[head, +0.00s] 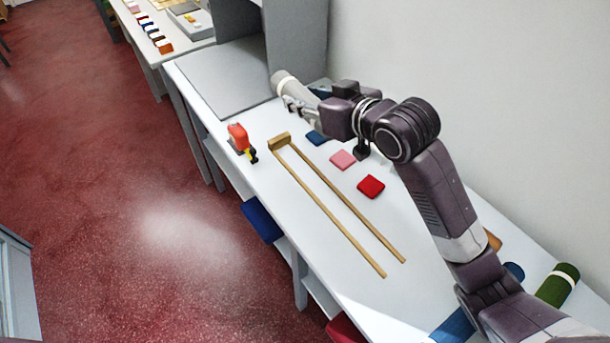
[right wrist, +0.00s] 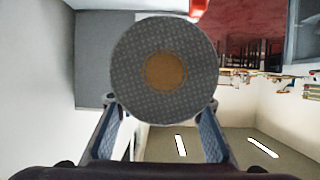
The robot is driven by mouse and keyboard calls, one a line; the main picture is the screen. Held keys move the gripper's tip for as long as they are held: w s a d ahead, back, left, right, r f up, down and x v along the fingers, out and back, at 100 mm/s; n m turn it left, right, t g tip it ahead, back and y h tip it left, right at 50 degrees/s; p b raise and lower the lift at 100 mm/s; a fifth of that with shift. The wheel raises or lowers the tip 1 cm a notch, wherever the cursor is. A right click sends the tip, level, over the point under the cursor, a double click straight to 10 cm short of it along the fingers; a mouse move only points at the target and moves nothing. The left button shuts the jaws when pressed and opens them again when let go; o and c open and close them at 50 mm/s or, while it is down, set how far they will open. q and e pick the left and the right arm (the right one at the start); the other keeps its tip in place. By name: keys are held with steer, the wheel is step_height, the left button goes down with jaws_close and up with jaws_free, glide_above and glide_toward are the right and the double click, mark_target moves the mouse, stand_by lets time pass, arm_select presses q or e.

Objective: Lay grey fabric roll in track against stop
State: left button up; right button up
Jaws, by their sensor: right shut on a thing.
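The grey fabric roll (head: 284,81) is held up at the far end of the counter, beyond the wooden track. In the right wrist view the roll (right wrist: 125,75) shows its round end with a tan core. My right gripper (head: 298,103) is shut on the roll, with one finger on each side of it. The track's two wooden rails (head: 334,215) lie on the white counter, with the open end toward me. The wooden stop block (head: 279,142) sits at their far end. The roll is apart from the track. My left gripper is out of view.
A red and yellow tool (head: 239,138) stands left of the stop. Blue (head: 316,138), pink (head: 343,159) and red (head: 371,187) swatches lie right of the track. Green (head: 559,284) and blue (head: 455,327) rolls lie near. A grey panel (head: 297,40) stands at the far end.

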mark_target(305, 174)
step_height(305, 174, down, 20)
steer(key=shift+w+f+p, duration=0.1)
steer(key=shift+w+p, duration=0.05)
steer(key=shift+p, duration=0.3)
steer(key=shift+f, duration=0.35)
steer(key=o, duration=1.3)
steer(key=shift+d+r, duration=0.1)
steer(key=shift+r, duration=0.3)
steer(key=b+v, duration=0.1)
steer(key=v, duration=1)
steer(key=shift+d, duration=0.1)
steer(key=shift+s+d+r, duration=0.15)
steer(key=shift+s+r, duration=0.05)
steer(key=shift+s, duration=0.1)
